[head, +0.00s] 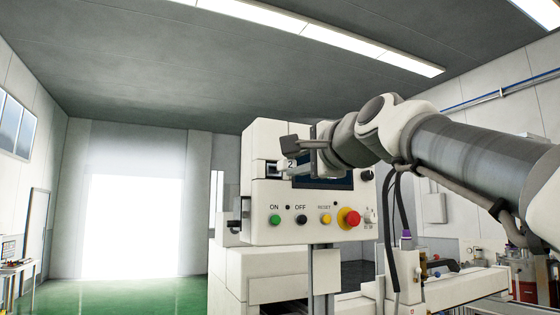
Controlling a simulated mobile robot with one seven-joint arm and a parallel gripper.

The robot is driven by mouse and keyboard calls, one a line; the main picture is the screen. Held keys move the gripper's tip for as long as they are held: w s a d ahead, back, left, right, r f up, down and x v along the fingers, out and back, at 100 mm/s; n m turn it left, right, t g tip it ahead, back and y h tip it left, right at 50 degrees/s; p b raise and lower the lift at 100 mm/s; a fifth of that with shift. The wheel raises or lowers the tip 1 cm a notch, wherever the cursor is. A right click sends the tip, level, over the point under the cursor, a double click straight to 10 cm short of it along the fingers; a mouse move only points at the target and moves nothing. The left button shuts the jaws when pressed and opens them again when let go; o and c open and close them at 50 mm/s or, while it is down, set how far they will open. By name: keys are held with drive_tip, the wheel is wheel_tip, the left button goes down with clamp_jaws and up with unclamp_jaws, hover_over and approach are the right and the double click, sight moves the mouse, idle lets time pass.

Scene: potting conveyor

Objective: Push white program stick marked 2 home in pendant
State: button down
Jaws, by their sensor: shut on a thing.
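The white program stick marked 2 (290,164) is at the upper left of the pendant face, just right of a dark-edged port (271,169). The pendant (257,205) is a pale box with a screen and a row of buttons. My gripper (292,151) reaches in from the right and is shut on the stick. The fingers cover part of the stick and of the pendant's top left. How deep the stick sits in the port, or whether it touches it, I cannot tell.
Below the stick are a green ON button (275,220), a black OFF button (301,220), a yellow RESET button (326,219) and a red emergency stop (351,218). Conveyor parts stand at lower right. Green floor (130,296) is open at left.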

sight(290, 164)
drive_tip(key=shift+w+a, duration=0.25)
drive_tip(key=shift+w, duration=0.4)
drive_tip(key=shift+p+x, duration=0.7)
drive_tip(key=shift+x, duration=0.75)
idle(1.1)
drive_tip(key=c, duration=0.6)
unclamp_jaws()
drive_tip(key=shift+s, duration=0.1)
drive_tip(key=b+v, duration=0.4)
drive_tip(key=v, duration=1.3)
drive_tip(key=shift+s, duration=0.1)
